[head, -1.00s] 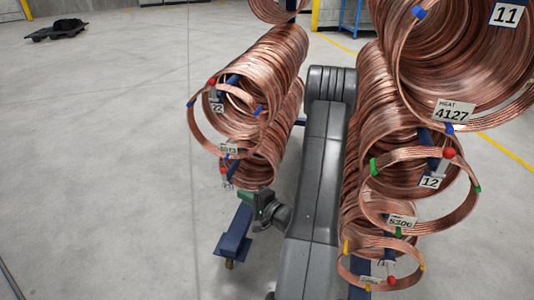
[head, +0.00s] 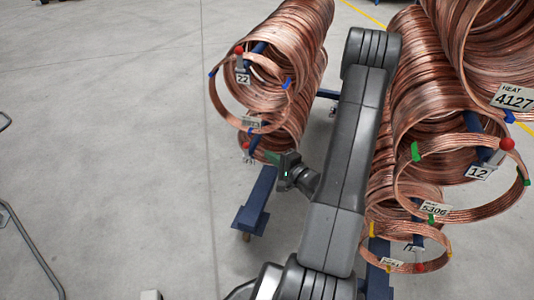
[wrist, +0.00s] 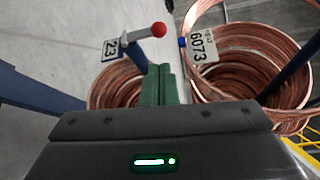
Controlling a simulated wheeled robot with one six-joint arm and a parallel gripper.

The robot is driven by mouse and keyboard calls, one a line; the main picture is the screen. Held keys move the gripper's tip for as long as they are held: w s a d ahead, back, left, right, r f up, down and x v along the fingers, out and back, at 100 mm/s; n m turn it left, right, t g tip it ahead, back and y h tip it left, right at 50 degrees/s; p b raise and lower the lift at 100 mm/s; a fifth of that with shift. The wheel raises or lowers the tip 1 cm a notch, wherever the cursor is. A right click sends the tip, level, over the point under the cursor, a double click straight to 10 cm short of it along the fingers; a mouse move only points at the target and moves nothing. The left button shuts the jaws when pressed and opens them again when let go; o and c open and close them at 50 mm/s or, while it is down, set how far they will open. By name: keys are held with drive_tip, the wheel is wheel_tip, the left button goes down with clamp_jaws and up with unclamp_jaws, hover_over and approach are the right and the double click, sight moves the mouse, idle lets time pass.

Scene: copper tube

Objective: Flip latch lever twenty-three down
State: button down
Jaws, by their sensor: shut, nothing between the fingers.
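Latch lever twenty-three, with a red knob (wrist: 159,29), shows in the wrist view at the upper middle. Its shaft runs sideways from the knob to a mount beside the "23" plate (wrist: 110,48). In the head view the red knob (head: 246,145) of the lower left coil is small, and its plate is partly hidden. My gripper (wrist: 160,68) has green fingers closed together with nothing between them. In the wrist view the fingertips lie just below the lever in the picture; I cannot tell whether they touch it. In the head view my gripper (head: 270,157) is beside the lower left coil.
A copper coil tagged 6073 (wrist: 255,75) is close to the right of the fingers. The coil at lever 22 (head: 285,50) hangs above. More coils (head: 450,110) hang right of my arm. A blue rack foot (head: 250,220) stands below; open floor (head: 110,130) lies left.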

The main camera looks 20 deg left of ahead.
sight(246, 151)
drive_tip(key=r+x, duration=0.1)
drive_tip(key=x, duration=0.7)
drive_tip(key=shift+a+f+b, duration=0.25)
drive_tip(key=shift+f+b, duration=0.05)
drive_tip(key=shift+f, duration=0.15)
drive_tip(key=shift+w+d+f+b, duration=0.1)
drive_tip(key=shift+w+b, duration=0.1)
drive_tip(key=shift+b, duration=0.25)
